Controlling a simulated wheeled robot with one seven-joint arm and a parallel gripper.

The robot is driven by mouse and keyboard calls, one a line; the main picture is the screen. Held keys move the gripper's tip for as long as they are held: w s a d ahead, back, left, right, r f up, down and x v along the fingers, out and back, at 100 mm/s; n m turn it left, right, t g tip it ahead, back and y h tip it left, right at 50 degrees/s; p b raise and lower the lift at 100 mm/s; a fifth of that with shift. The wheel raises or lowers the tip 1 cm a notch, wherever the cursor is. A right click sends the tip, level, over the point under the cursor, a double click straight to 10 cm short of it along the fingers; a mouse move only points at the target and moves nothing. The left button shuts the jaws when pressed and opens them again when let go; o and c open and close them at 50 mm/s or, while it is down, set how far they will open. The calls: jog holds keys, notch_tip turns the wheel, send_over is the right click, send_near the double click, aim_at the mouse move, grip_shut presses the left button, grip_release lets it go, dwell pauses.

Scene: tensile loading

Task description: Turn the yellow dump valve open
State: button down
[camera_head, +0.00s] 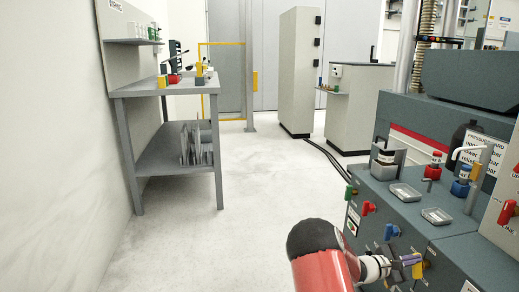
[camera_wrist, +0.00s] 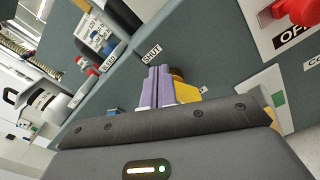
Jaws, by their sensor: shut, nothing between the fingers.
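The yellow valve handle (camera_head: 417,271) is on the front of the blue-grey machine cabinet at the lower right of the head view. In the wrist view the yellow handle (camera_wrist: 186,91) shows just right of my fingers, partly hidden by them and by the gripper body. My gripper (camera_head: 412,260) is close against the cabinet front at the handle. In the wrist view its two lavender fingers (camera_wrist: 158,74) are together, beside the yellow handle, with nothing between them. I cannot tell whether they touch it. A SHUT label (camera_wrist: 152,54) is just beyond the fingertips.
Red (camera_head: 368,208), blue (camera_head: 391,232) and green (camera_head: 350,192) handles are close by on the cabinet front. A red knob (camera_wrist: 292,12) with an OFF label is at the wrist view's upper right. Small trays (camera_head: 437,216) are on the cabinet top. The floor to the left is clear.

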aim_at(420, 271)
jog(key=shift+w, duration=0.15)
dwell(0.5)
jog(key=a, duration=0.6)
jog(key=shift+s+r+p, duration=0.3)
jog(key=shift+r+p, duration=0.1)
jog(key=shift+s+d+f+b, duration=0.1)
jog(key=shift+s+d+f, duration=0.35)
jog(key=shift+d, duration=0.6)
jog(key=shift+s+d+f+b, duration=0.2)
jog(key=shift+s+d, duration=0.5)
jog(key=shift+d, duration=0.35)
jog(key=shift+s+d+f+b, duration=0.1)
jog(key=shift+s+d+f, duration=0.35)
jog(key=shift+d, duration=0.6)
